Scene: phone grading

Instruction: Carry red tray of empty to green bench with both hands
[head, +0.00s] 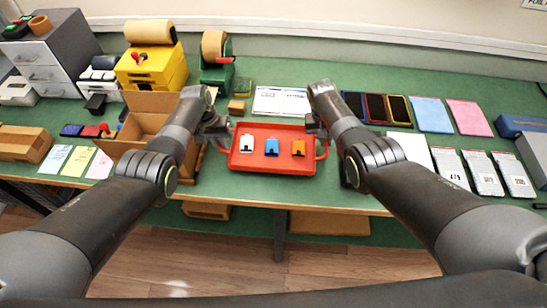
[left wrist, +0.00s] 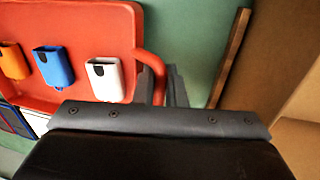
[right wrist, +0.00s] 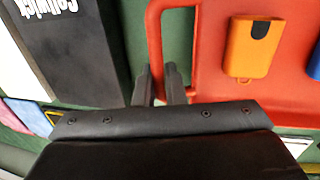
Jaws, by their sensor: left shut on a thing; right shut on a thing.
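The red tray (head: 273,164) is at the front middle of the green bench (head: 262,201) in the head view. It holds a white, a blue and an orange small case in a row. My left gripper (head: 222,138) is shut on the tray's left handle, which shows in the left wrist view (left wrist: 157,72). My right gripper (head: 319,135) is shut on the right handle, which shows in the right wrist view (right wrist: 155,35). The tray looks level. I cannot tell whether it rests on the bench or is slightly above it.
An open cardboard box (head: 143,127) stands close left of the tray. A printed sheet (head: 281,100) lies behind it. Dark phones (head: 376,107), a blue sheet (head: 432,114), a pink sheet (head: 469,118) and grey labelled pouches (head: 482,173) lie to the right. A yellow machine (head: 152,68) stands at the back left.

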